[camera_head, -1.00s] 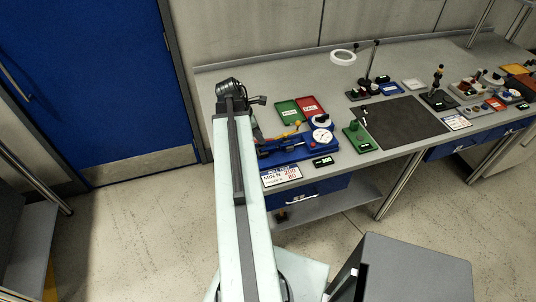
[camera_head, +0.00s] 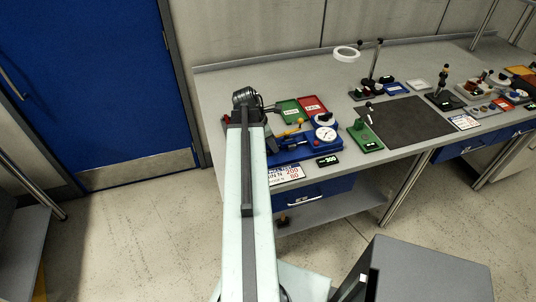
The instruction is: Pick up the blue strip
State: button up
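I cannot make out a separate blue strip with certainty. A blue fixture (camera_head: 295,153) with a white dial gauge stands at the bench's near left, partly hidden by my arm. My gripper (camera_head: 270,108) is at the far end of my arm, over the left part of the bench, left of the green and red trays. The wrist hides most of it, and its fingers are too small to read. I cannot tell whether it holds anything.
A green tray (camera_head: 289,110) and a red tray (camera_head: 312,105) lie behind the fixture. A green stand (camera_head: 368,139) and a dark mat (camera_head: 404,122) are to the right. A white card (camera_head: 286,173) is at the front edge. A grey box (camera_head: 425,270) stands below.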

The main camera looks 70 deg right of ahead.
jog(key=shift+r, duration=0.1)
grip_shut()
